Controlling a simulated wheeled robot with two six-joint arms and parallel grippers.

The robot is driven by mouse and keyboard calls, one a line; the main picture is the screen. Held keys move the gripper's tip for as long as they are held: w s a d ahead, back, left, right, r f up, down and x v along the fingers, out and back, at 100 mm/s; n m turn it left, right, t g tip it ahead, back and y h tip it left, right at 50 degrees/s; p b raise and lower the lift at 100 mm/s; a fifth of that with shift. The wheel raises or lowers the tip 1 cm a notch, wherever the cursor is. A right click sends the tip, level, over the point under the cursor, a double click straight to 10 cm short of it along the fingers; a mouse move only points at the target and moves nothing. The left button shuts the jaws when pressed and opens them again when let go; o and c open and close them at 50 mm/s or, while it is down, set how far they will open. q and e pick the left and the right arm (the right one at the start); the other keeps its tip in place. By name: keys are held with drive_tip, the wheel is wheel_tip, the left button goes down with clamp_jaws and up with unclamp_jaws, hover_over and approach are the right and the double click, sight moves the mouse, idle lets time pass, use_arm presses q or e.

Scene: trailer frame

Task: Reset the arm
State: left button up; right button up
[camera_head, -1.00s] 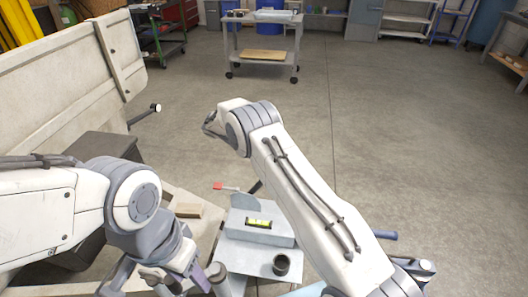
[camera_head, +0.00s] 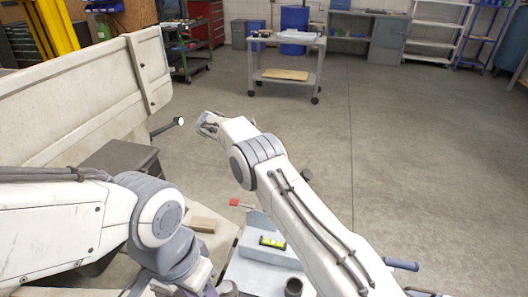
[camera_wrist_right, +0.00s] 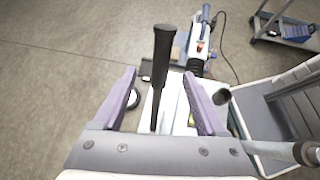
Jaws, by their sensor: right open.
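My right arm crosses the head view from the lower right, with its bent end at the left centre. Its jaws are not clear there. In the right wrist view my right gripper (camera_wrist_right: 160,100) is open, with purple-grey fingers apart. A black-handled tool (camera_wrist_right: 160,55) shows between the fingers. I cannot tell whether it touches them. My left arm comes in from the left, and its gripper is cut off at the bottom edge, so its jaws cannot be read.
A grey bench (camera_head: 240,275) holds a yellow-green level (camera_head: 272,242) and a dark cup (camera_head: 294,287). A wooden block (camera_head: 202,225) lies left of it. A pale trailer panel (camera_head: 70,110) stands at left. A cart (camera_head: 290,75) stands further back. Open floor lies at right.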

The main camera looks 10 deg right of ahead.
drive_tip(key=s+a+r+m+t+y+p, duration=0.2)
drive_tip(key=s+a+r+y+p, duration=0.3)
drive_tip(key=s+a+r, duration=0.75)
drive_tip(key=s+r+m+y+p, duration=0.2)
drive_tip(key=s+y, duration=0.1)
drive_tip(key=s, duration=1)
drive_tip(key=s+d+r+m+y+p, duration=0.1)
drive_tip(key=s+r+m+y+p, duration=0.1)
drive_tip(key=s, duration=1.2)
drive_tip(key=shift+r+m+y, duration=0.2)
drive_tip(key=shift+m+y, duration=0.2)
drive_tip(key=shift+y, duration=0.2)
